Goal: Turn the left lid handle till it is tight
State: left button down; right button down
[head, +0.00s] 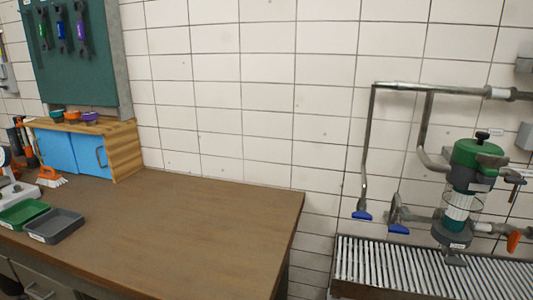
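A filter-like vessel (459,208) with a clear middle stands on the right, joined to pipes at the wall. Its green lid (477,153) is on top, with a black knob (482,136) rising from it. Neither of my grippers is in view.
Blue-handled valves (362,215) (398,229) and an orange handle (513,241) sit on the pipes near the vessel. A slatted grate (385,268) lies below. The wooden bench (190,225) is mostly clear, with green (22,214) and grey (55,226) trays at left.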

aim_at(490, 161)
jog(key=z, duration=1.3)
